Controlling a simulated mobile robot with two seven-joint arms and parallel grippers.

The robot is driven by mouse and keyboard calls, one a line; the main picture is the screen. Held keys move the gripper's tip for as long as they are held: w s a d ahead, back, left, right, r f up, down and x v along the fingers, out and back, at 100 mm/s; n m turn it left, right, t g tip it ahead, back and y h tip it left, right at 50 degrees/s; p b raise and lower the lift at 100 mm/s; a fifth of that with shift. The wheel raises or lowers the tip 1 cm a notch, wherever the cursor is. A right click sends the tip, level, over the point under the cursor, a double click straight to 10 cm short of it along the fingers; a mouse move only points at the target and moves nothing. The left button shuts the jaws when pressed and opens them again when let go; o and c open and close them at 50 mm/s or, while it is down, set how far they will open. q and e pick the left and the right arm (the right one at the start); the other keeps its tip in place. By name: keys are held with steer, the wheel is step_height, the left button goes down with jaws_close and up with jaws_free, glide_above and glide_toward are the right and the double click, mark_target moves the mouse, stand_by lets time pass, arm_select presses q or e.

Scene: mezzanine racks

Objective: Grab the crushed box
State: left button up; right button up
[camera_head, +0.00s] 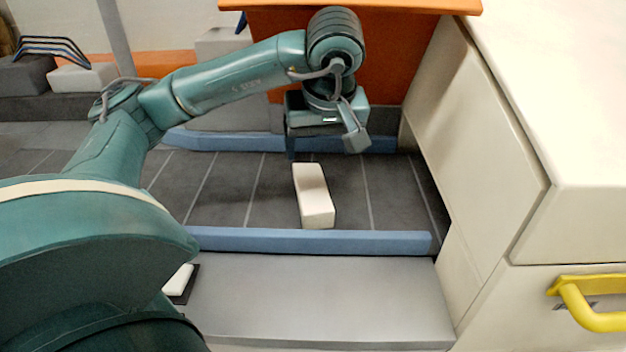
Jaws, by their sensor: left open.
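A small white box (314,196) lies on the dark grey tiled surface between two blue rails. From here I cannot tell whether it is crushed. My left gripper (324,150) is above and just behind the box, fingers pointing down and apart. It is open and empty, and does not appear to touch the box. My right gripper is not in view.
A blue rail (310,241) runs in front of the box, with a grey ledge (320,300) nearer. A cream cabinet (490,150) with a yellow handle (590,305) closes off the right. An orange panel (395,60) stands behind. Tiles left of the box are clear.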

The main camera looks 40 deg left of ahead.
mark_target(312, 184)
arm_select(q)
steer(key=b+x, duration=0.1)
steer(key=x, duration=0.6)
steer(key=shift+a+f+b, duration=0.2)
steer(key=shift+f+b, duration=0.1)
steer(key=shift+f, duration=0.05)
steer(key=x, duration=0.2)
steer(key=s+x, duration=0.1)
steer(key=x, duration=0.1)
steer(key=shift+w+a+f, duration=0.1)
steer(key=shift+f, duration=0.1)
steer(key=shift+w+a+f, duration=0.1)
steer(key=shift+w+f, duration=0.05)
steer(key=shift+f, duration=0.25)
steer(key=c, duration=1.1)
steer(key=shift+r, duration=0.15)
steer(key=shift+c, duration=0.2)
